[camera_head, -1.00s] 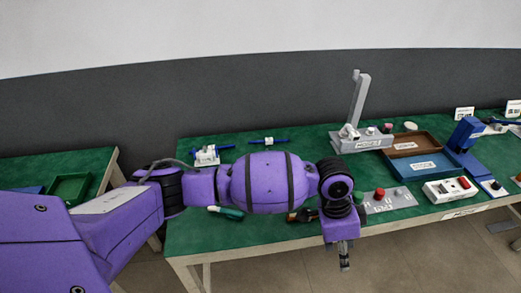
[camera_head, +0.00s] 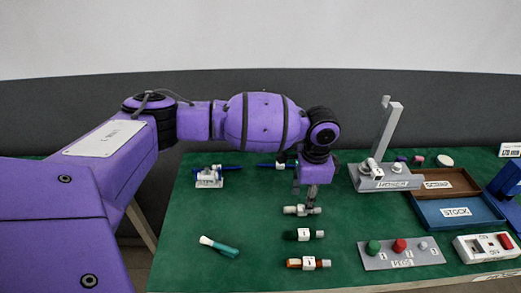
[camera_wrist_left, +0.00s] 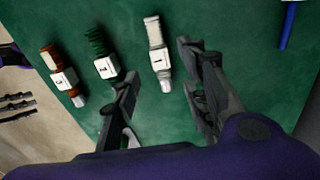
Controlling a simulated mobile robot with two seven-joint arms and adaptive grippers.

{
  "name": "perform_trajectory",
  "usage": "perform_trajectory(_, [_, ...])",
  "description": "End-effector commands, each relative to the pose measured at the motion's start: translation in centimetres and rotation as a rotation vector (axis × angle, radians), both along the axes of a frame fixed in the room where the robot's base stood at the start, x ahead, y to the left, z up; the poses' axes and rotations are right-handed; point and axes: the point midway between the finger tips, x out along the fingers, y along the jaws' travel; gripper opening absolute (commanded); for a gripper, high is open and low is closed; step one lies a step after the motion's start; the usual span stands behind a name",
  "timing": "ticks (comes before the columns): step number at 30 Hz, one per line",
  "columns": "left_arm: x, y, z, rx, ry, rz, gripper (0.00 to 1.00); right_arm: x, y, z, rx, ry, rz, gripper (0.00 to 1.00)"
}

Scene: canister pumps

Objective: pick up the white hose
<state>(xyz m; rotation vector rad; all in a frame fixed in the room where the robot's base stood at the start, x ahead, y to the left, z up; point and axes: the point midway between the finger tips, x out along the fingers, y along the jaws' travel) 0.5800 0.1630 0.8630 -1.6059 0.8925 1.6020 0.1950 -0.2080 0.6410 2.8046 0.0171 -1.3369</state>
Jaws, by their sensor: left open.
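The white hose (camera_head: 290,210) is a short pale ribbed piece with a white label block and a grey end. It lies on the green table in the head view. In the left wrist view the white hose (camera_wrist_left: 154,30) carries the label "1". My left gripper (camera_head: 311,200) points down just over it. In the left wrist view the open fingers of my left gripper (camera_wrist_left: 159,64) stand on either side of the hose's line, with nothing held between them. My right gripper is not in view.
A green hose (camera_head: 290,235) and an orange-brown hose (camera_head: 293,263) lie in a row in front. A teal-handled tool (camera_head: 220,247) is to the left. A grey stand (camera_head: 387,180), a blue stock tray (camera_head: 480,222) and a button panel (camera_head: 378,260) stand to the right.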

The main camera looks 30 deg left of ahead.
Motion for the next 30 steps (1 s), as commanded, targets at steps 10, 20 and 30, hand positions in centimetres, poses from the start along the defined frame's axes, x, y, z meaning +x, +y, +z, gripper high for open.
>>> perform_trajectory(10, [-0.4, 0.5, -4.6, 0.001, 0.003, 0.0, 0.41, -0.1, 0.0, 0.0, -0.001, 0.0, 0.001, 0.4])
perform_trajectory(20, [-0.4, 0.5, -4.7, 0.0, 0.0, 0.0, 0.3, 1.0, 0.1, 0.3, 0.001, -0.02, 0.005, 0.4])
perform_trajectory(30, [-0.3, 0.5, -4.6, 0.0, -0.001, 0.0, 0.0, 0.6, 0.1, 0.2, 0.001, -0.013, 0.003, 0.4])
